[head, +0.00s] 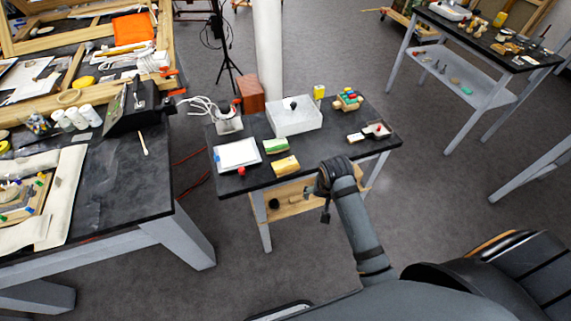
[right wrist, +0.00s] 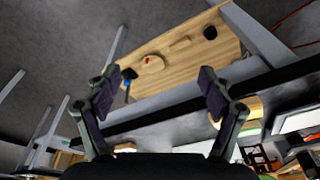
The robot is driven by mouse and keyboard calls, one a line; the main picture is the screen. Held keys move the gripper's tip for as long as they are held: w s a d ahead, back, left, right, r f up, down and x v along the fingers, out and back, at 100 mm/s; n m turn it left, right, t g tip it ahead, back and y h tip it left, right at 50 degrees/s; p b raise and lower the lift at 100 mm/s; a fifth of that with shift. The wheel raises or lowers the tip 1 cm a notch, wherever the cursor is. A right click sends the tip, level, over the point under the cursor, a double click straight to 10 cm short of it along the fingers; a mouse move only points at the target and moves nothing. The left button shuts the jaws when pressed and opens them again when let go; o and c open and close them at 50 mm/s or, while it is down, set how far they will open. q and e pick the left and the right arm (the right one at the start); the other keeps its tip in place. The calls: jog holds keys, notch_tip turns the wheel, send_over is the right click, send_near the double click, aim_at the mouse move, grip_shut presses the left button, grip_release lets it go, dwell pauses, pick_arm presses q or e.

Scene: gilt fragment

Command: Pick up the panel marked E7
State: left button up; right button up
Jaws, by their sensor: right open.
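No marking E7 can be read in either view, so I cannot tell which thing is the panel. A flat white rectangle with a dark edge (head: 237,155) lies at the left end of the small dark-topped table (head: 300,148). My right gripper (head: 320,192) is in front of that table's near edge, apart from the things on top. In the right wrist view my right gripper (right wrist: 160,77) has its two fingers spread wide with nothing between them. My left gripper is not in view.
The table carries a white box (head: 294,118), a green sponge-like block (head: 275,146), a yellow block (head: 286,165) and a small tray (head: 377,129). A wooden shelf (right wrist: 185,58) is underneath. A cluttered workbench (head: 110,190) stands left.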

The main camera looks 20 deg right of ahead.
jog(key=w+a+r+m+g, duration=0.1)
jog(key=w+a+r+m, duration=0.15)
jog(key=w, duration=0.35)
jog(key=w+a+r+m, duration=0.1)
jog(key=w+r+m, duration=0.2)
jog(key=w+m, duration=0.15)
notch_tip(320, 180, up, 4)
jog(key=m+g, duration=0.1)
jog(key=m, duration=0.3)
send_over(286, 166)
jog(key=shift+y, duration=0.4)
notch_tip(286, 166, down, 4)
jog(key=shift+a+f+p, duration=0.1)
jog(key=shift+f+p, duration=0.05)
jog(key=shift+p, duration=0.45)
jog(key=shift+f, duration=0.4)
notch_tip(286, 166, down, 4)
jog(key=shift+w+f+p, duration=0.15)
jog(key=shift+f+p, duration=0.1)
jog(key=shift+p, duration=0.35)
jog(key=c, duration=1.2)
jog(key=shift+c, duration=0.2)
